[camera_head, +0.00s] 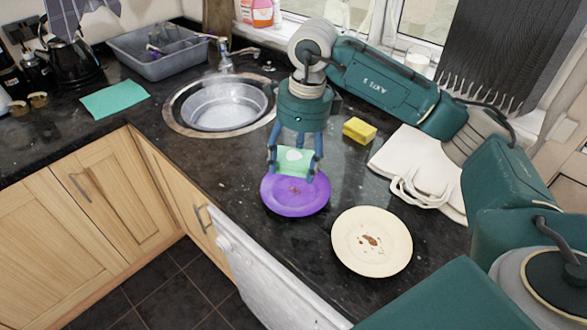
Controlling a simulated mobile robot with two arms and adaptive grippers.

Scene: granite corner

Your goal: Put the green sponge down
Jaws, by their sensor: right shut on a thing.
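My right gripper (294,165) points down over the counter and is shut on the green sponge (293,161). The sponge is pale green with a whitish patch on its face. It overlaps the far part of the purple plate (295,199) in the picture. I cannot tell whether the sponge touches the plate. My left gripper is not in view.
A cream plate (372,242) with brown stains lies right of the purple plate. A yellow sponge (360,130) and a white bag (410,165) lie behind. A round sink (222,105), green cloth (114,99) and grey rack (165,52) are at left.

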